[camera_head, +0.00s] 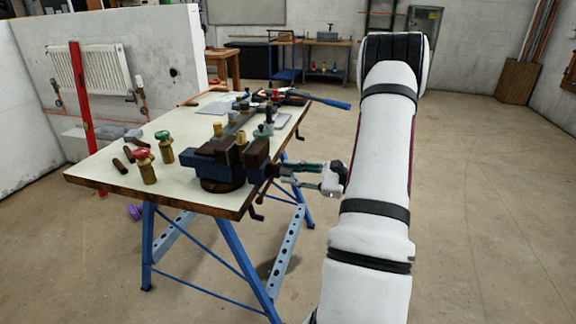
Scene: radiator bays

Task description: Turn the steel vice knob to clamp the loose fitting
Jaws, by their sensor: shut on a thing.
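A blue and brown vice (212,163) stands on a round base near the right front edge of the workbench. A brass fitting (241,137) stands upright at the vice's jaws; I cannot tell how tightly it is held. The steel vice knob (271,171) sticks out at the vice's right side. My gripper (281,174) reaches in from the right and is shut on the knob, with its fingers hiding most of it.
The workbench top (105,176) has blue trestle legs. A red-topped valve (143,166) and a green-topped valve (164,147) stand left of the vice. Tools with a blue handle (330,102) lie behind it. Floor to the right is clear.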

